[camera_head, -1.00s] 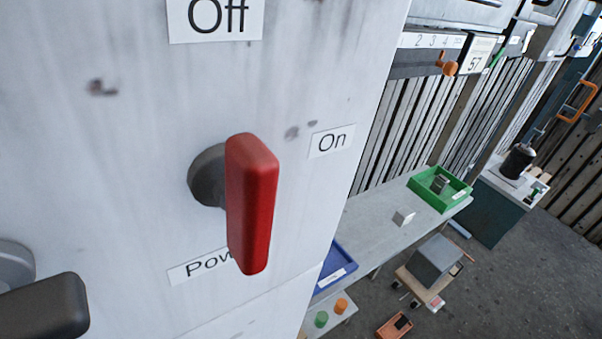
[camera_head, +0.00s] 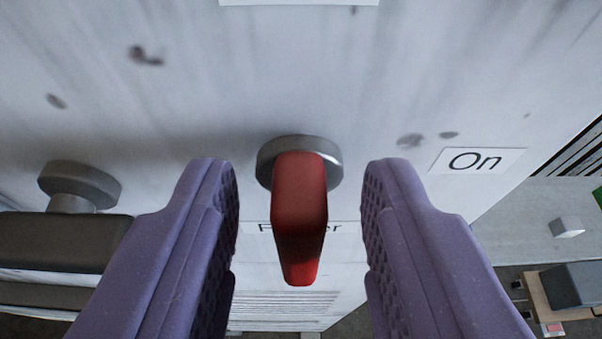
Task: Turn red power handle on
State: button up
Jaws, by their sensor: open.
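The red power handle (camera_head: 299,205) sits on a round grey hub (camera_head: 331,165) on the pale, stained panel (camera_head: 230,100). It stands roughly upright in the picture, its lower end pointing down and toward me. The "On" label (camera_head: 477,161) is to its right. The power label (camera_head: 340,228) below is partly hidden behind the handle. My gripper (camera_head: 301,200) is open, with one purple finger on each side of the handle. A gap shows between the handle and both fingers, so neither touches it.
A dark handle (camera_head: 62,242) on its own grey hub (camera_head: 80,183) is at the left, close to my left finger. Past the panel's right edge are a grey bench top (camera_head: 535,215) with a small pale block (camera_head: 567,227) and a grey box (camera_head: 577,285).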

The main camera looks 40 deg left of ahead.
jog(key=shift+c, duration=0.4)
grip_shut()
jog(key=shift+d+f+m, duration=0.1)
jog(key=shift+m, duration=0.2)
jog(key=shift+w+d+f+m+g+y+p, duration=0.1)
jog(key=shift+w+d+f+m+g+y, duration=0.3)
jog(key=shift+m+y, duration=1.3)
jog(key=shift+w+d+f+m+g+y+p, duration=0.2)
jog(key=shift+f+m+y, duration=0.5)
jog(key=shift+m, duration=1.85)
jog(key=shift+w+d+f+m+g+y+p, duration=0.15)
jog(key=shift+d+f+m+y, duration=0.25)
jog(key=shift+m+y, duration=1.4)
jog(key=shift+m+h, duration=0.4)
jog(key=shift+m, duration=0.15)
